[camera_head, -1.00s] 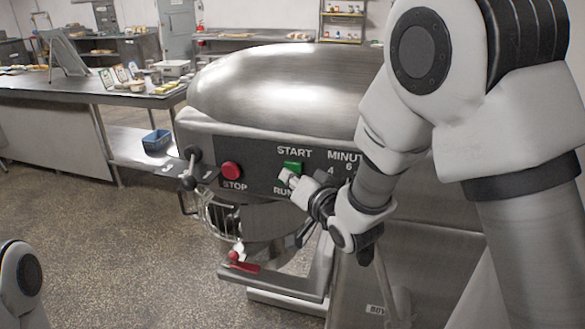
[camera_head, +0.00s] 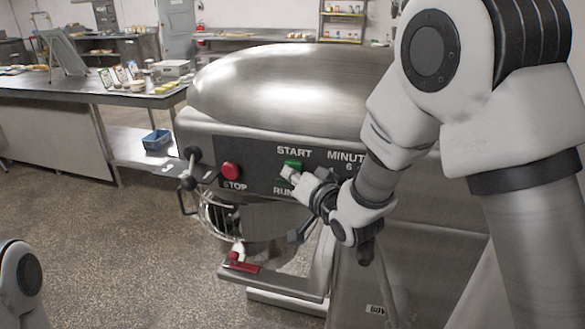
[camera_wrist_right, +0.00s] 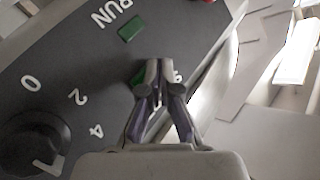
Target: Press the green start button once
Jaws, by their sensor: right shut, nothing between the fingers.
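The green start button (camera_head: 292,164) sits under the word START on the mixer's dark control panel (camera_head: 262,152). My right gripper (camera_head: 289,175) is shut and empty, with its fingertips over the button's lower part. In the right wrist view the shut fingertips (camera_wrist_right: 158,64) point at the panel and cover most of a green patch (camera_wrist_right: 138,76), which appears to be the button. I cannot tell whether they touch it. A separate green rectangle (camera_wrist_right: 130,28) lies beside the word RUN. My left gripper is out of view.
A red STOP button (camera_head: 230,170) is left of the green button. A black lever knob (camera_head: 192,153) stands out at the panel's left end. A dark dial (camera_wrist_right: 32,143) is on the panel in the wrist view. Open floor lies left of the mixer (camera_head: 290,85).

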